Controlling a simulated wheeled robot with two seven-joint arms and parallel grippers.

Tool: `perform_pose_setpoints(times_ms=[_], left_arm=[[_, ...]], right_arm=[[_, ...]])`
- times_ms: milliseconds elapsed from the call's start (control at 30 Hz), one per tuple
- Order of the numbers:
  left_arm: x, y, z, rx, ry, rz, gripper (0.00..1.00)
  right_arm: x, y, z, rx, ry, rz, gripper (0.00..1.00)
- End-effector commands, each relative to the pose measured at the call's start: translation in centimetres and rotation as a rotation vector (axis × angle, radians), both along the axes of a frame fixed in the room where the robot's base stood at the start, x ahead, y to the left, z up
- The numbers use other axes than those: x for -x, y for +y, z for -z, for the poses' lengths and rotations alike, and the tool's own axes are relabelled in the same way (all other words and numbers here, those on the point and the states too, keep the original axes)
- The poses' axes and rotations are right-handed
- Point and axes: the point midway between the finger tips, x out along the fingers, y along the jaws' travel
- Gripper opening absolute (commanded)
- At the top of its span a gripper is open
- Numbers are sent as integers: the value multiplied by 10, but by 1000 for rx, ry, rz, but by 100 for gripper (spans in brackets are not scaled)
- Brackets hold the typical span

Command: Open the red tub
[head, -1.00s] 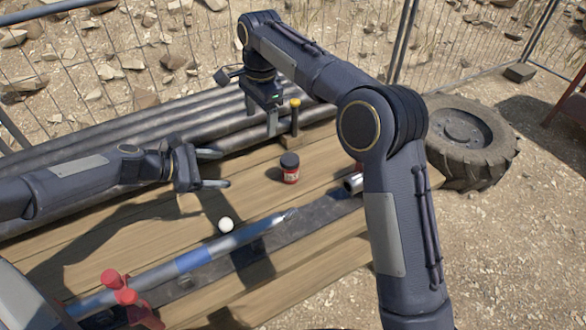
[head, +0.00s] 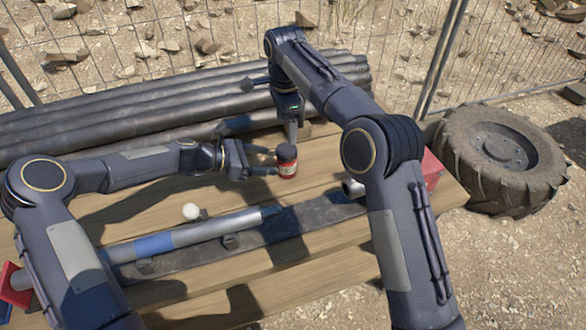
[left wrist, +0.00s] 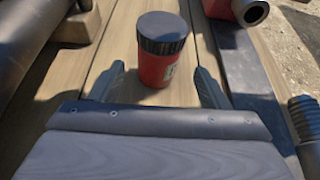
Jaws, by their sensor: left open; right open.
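The red tub (head: 288,171) has a black ribbed lid (head: 286,152) and a pale label. It stands upright on the wooden planks, with the lid on. My left gripper (head: 268,161) is open and level, pointing at the tub from the left. In the left wrist view the tub (left wrist: 156,68) stands at the fingertips, between the two open fingers (left wrist: 163,80), with a gap on each side. My right gripper (head: 296,130) is open and points down just behind and above the tub in the head view. Whether it touches the lid I cannot tell.
Black pipes (head: 130,118) lie along the back of the planks. A white ball (head: 191,211) and a grey pipe with a blue band (head: 155,245) lie in front. A metal tube end (head: 352,188) and a red object (head: 432,170) are at right. A tyre (head: 490,160) lies beyond.

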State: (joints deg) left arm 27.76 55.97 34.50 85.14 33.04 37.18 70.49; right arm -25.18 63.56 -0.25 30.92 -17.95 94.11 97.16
Motion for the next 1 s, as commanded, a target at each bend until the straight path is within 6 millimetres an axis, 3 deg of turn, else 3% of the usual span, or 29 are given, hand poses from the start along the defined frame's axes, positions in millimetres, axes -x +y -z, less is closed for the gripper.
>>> perform_pose_setpoints(times_ms=[500, 867, 1000], left_arm=[[-18, -61, 25, 1, 0, 2, 70], [-20, -66, 27, 0, -1, 0, 70], [-20, -66, 27, -1, -2, 1, 54]], right_arm=[[0, 0, -1, 0, 0, -1, 71], [0, 0, -1, 0, 0, -1, 71], [0, 0, -1, 0, 0, -1, 71]])
